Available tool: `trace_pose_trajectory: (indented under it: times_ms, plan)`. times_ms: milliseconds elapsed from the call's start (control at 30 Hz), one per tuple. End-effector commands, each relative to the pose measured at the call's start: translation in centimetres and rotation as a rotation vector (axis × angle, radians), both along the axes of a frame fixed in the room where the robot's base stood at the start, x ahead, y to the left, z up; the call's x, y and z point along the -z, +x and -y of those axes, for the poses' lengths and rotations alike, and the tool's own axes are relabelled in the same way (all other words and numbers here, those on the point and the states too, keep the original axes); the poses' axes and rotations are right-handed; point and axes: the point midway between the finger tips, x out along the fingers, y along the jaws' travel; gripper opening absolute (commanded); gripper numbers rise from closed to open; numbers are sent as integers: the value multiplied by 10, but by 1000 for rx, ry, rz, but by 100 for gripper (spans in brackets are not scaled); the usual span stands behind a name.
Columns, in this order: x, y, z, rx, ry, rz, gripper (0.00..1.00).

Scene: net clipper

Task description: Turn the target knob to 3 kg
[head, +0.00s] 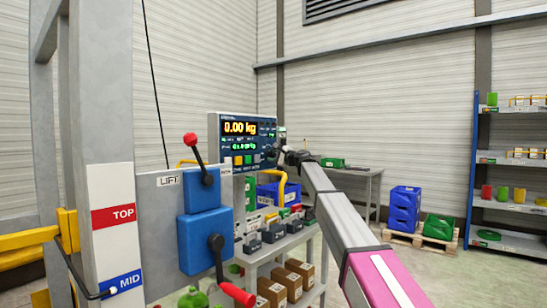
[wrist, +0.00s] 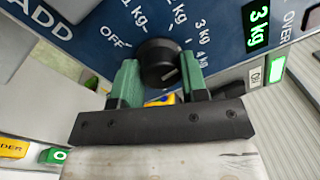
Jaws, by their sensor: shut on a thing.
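The target knob (wrist: 157,60) is a round black dial on a blue panel face in the wrist view. Around it are printed OFF, 1 kg, a partly cut-off label, 3 kg and 4 kg. A pale mark shows at the knob's lower right; which label it points to I cannot tell. My gripper (wrist: 160,73) has green fingers, one on each side of the knob, shut on it. A green display (wrist: 259,22) reads 3 kg at the right. In the head view my gripper (head: 297,157) is at the console (head: 214,133), whose screen reads 0.00 kg; the knob is hidden there.
A lift post and plate with a blue lever box (head: 205,240) and red-ended levers stand at the left. Dark weights (head: 272,233) sit on a shelf below the console. A grey table (head: 362,180), blue crates (head: 404,209) and a blue rack are further right.

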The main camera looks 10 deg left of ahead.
Motion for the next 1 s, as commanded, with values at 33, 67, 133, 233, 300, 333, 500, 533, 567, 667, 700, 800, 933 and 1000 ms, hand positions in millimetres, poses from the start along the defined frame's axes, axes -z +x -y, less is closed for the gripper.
trace_pose_trajectory:
  times_ms: [33,67,133,233,300,333,500,533,567,667,700,800,933,1000]
  plan:
    - [-1,1,-1,3,11,-17,17]
    - [-1,1,-1,3,17,-28,17]
    - [-1,1,-1,2,27,-47,17]
    - [-1,1,-1,3,37,-66,17]
    - [-1,1,-1,3,42,-76,17]
    - [-1,1,-1,3,43,-77,17]
    - [-1,2,-1,3,45,-83,17]
    - [-1,2,-1,3,45,-83,17]
    - [-1,2,-1,3,45,-83,17]
    - [-1,2,-1,4,45,-82,17]
    - [-1,2,-1,4,45,-82,17]
    - [-1,2,-1,4,45,-82,56]
    - [-1,1,0,2,44,-82,65]
    - [-1,1,0,2,43,-82,65]
